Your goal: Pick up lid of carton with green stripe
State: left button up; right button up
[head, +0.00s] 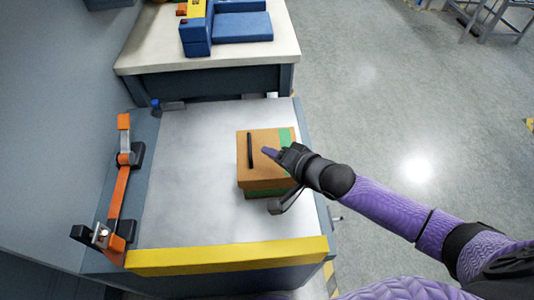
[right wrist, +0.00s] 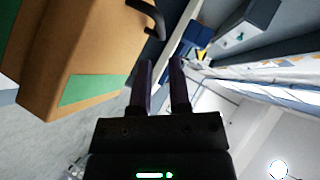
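The brown cardboard carton (head: 257,178) stands on the grey tabletop, with a green stripe down its right part. Its lid (head: 260,140) is on top and bears a black bar handle (head: 250,150). My right gripper (head: 266,152) is over the right part of the lid, its purple fingers pointing at the handle. In the right wrist view the fingers (right wrist: 160,64) are apart with nothing between them. The handle (right wrist: 150,18) and the lid's side with a green patch (right wrist: 92,88) lie to their upper left. My left gripper is not in view.
The grey table (head: 190,185) has a yellow front edge (head: 230,256). An orange and black bracket (head: 119,190) stands along its left side. Behind is another table (head: 135,57) with blue blocks (head: 240,27). The tabletop left of the carton is clear.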

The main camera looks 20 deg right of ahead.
aim_at(250, 144)
jog(key=b+x, duration=0.1)
jog(key=x, duration=0.2)
jog(key=b+x, duration=0.2)
jog(key=x, duration=0.1)
jog(key=shift+w+a+f, duration=0.15)
jog(key=shift+a+f, duration=0.1)
jog(key=shift+f, duration=0.1)
jog(key=shift+w+a+f+b, duration=0.15)
jog(key=shift+w+a+b, duration=0.2)
jog(key=shift+w, duration=0.3)
jog(key=shift+c, duration=1.3)
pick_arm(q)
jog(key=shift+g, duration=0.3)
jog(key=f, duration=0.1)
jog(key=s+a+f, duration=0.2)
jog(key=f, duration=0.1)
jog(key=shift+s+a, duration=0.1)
pick_arm(e)
grip_shut()
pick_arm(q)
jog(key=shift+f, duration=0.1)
